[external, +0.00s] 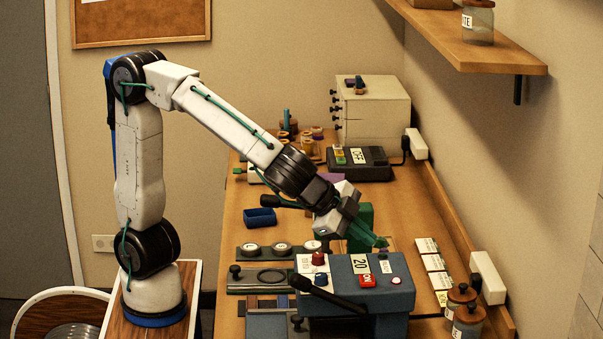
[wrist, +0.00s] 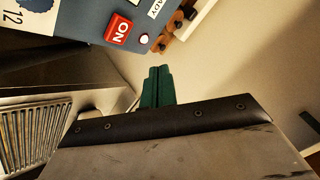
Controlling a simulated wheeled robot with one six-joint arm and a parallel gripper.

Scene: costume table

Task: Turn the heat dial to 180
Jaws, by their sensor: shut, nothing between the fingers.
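The blue-grey heat machine (external: 395,297) stands at the front of the table. My gripper (external: 381,242) has green fingers, shut and empty, beyond the machine's back right. They show in the wrist view (wrist: 157,85).
A black lever (external: 325,293) sticks out left from the machine. Jars (external: 468,318) and cards (external: 432,262) lie to its right by the wall. A black OFF box (external: 365,165) and a white drawer cabinet (external: 372,112) stand at the back. A blue bin (external: 260,218) sits left of my gripper.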

